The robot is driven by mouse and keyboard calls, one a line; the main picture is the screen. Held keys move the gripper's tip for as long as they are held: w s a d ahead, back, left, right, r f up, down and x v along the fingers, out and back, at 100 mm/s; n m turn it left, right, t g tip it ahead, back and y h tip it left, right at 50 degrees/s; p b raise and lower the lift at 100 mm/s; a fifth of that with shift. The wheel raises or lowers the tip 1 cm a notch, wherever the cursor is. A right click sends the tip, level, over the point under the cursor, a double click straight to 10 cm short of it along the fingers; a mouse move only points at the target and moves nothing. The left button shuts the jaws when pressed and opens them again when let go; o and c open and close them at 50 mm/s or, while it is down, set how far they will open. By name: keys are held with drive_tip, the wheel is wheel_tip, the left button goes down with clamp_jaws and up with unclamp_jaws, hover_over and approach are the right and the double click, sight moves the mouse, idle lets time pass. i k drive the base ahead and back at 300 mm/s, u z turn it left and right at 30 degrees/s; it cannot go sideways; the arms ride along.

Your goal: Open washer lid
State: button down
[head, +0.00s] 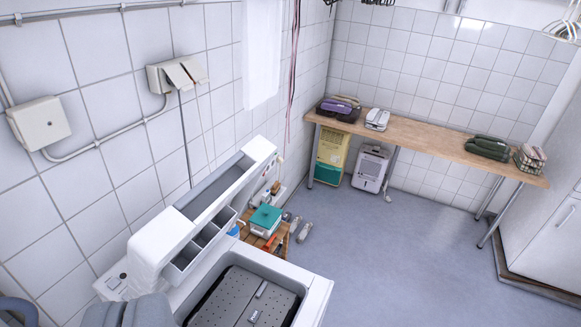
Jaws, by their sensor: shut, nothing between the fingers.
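The white washer (318,292) stands at the lower left, against the tiled wall. A dark grey dotted panel (232,297) with a small bar and lettering lies flat, set inside its white top rim. It looks like the lid, shut; its near edge is cut off by the frame. Behind it rises the washer's white back console (160,243) with grey trays. My gripper (128,302) shows only in part at the bottom left edge, as grey rounded shapes side by side. It is shut and empty, left of the panel; I see no clear contact with the washer.
A low wooden stand (281,236) with a teal-lidded box (265,218) stands just beyond the washer. A wooden-topped table (430,143) with folded items runs along the back wall. A white cabinet (548,235) is at the right. The grey floor (400,260) between is open.

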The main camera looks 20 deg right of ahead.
sight(169, 247)
drive_tip(key=z, duration=0.2)
drive_tip(key=i, duration=1)
drive_tip(key=z, duration=0.1)
